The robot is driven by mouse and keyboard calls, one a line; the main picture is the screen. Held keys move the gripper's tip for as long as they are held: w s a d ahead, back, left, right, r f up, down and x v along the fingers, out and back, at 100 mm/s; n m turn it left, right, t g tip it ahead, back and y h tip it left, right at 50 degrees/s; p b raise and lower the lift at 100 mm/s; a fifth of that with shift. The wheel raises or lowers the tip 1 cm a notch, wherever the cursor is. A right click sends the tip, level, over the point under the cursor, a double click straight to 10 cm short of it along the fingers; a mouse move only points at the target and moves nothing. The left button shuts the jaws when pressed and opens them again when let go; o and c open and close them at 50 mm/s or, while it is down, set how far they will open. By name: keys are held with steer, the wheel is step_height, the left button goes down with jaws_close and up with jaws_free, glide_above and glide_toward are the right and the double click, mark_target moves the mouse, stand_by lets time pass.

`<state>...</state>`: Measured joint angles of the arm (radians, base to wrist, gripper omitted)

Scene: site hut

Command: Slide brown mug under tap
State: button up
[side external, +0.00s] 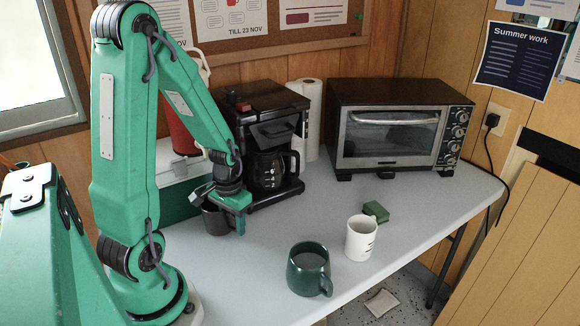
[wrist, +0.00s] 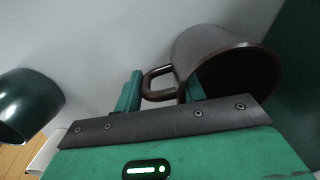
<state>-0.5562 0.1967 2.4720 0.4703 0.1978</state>
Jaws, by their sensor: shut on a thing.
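The brown mug (side external: 216,221) stands on the grey table below my forearm, beside the green and white box. In the wrist view the mug (wrist: 222,62) shows its dark open mouth, and its handle (wrist: 150,82) lies between my two green fingers. My gripper (side external: 240,222) is shut on this handle; it also shows in the wrist view (wrist: 160,90). A red drink container (side external: 179,128) stands behind my arm above the box. I cannot make out a tap clearly; my arm covers much of that area.
A coffee maker (side external: 268,130) with a glass jug stands just behind my gripper. A dark green mug (side external: 306,273), a white mug (side external: 360,240) and a green sponge (side external: 376,211) are to the right. A toaster oven (side external: 392,130) stands at the back. The table between is clear.

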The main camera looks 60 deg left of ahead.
steer(key=shift+f, duration=0.15)
steer(key=o, duration=1.2)
steer(key=shift+o, duration=0.2)
steer(key=shift+r, duration=3.85)
steer(key=s+d+r+m+t, duration=0.1)
steer(key=d+r+m+t, duration=0.3)
steer(key=d+r, duration=1)
steer(key=shift+d+r+t, duration=0.3)
steer(key=shift+r+t, duration=0.1)
steer(key=shift+t, duration=0.4)
